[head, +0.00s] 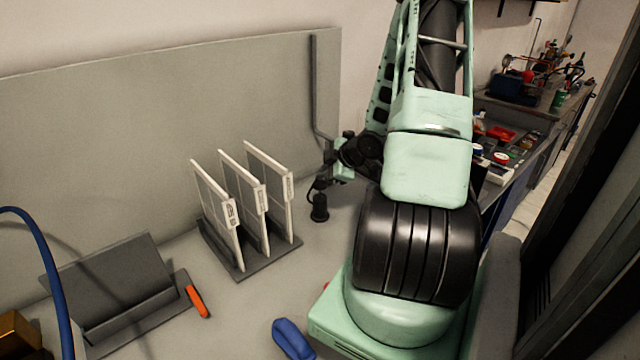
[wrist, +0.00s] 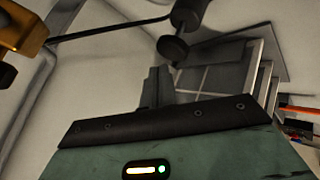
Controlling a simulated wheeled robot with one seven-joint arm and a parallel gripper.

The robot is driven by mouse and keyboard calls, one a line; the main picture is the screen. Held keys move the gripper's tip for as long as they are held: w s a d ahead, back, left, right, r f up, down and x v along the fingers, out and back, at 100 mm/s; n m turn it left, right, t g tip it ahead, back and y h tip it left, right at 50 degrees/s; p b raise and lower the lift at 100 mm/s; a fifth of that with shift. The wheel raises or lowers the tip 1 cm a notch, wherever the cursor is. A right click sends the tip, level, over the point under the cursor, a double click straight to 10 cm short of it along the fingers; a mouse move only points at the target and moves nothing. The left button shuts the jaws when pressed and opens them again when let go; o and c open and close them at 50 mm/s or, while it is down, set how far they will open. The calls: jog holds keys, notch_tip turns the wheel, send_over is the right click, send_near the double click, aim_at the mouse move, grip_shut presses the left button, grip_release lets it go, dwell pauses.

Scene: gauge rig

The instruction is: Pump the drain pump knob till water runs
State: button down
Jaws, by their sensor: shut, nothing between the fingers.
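In the wrist view, a dark round knob (wrist: 172,48) shows at the top centre, close to a thin black rod that runs left to a brass-coloured body (wrist: 22,32). I cannot tell for certain whether this is the drain pump knob. My gripper (wrist: 154,88) shows as dark, closed fingers below the knob, apart from it in the picture and empty. In the head view, a small black upright piece (head: 319,208) stands at the bench's middle, beside my arm's end; its identity is unclear. My fingers are not clearly seen there. No running water shows.
A rack with white-framed panels (head: 242,205) stands left of my arm. A dark angled stand (head: 110,280), an orange-handled item (head: 197,300), a blue hose (head: 45,265) and a blue object (head: 291,338) are nearer. A grey board (head: 150,100) closes the back.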

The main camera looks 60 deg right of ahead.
aim_at(320, 183)
jog(key=shift+f+b, duration=0.3)
jog(key=shift+f, duration=0.15)
jog(key=shift+f+b, duration=0.95)
jog(key=shift+f, duration=0.35)
dwell(1.2)
jog(key=shift+r, duration=0.15)
dwell(0.3)
jog(key=shift+r+p, duration=1.6)
notch_tip(320, 183, up, 5)
jog(key=p, duration=0.4)
jog(key=shift+p, duration=0.4)
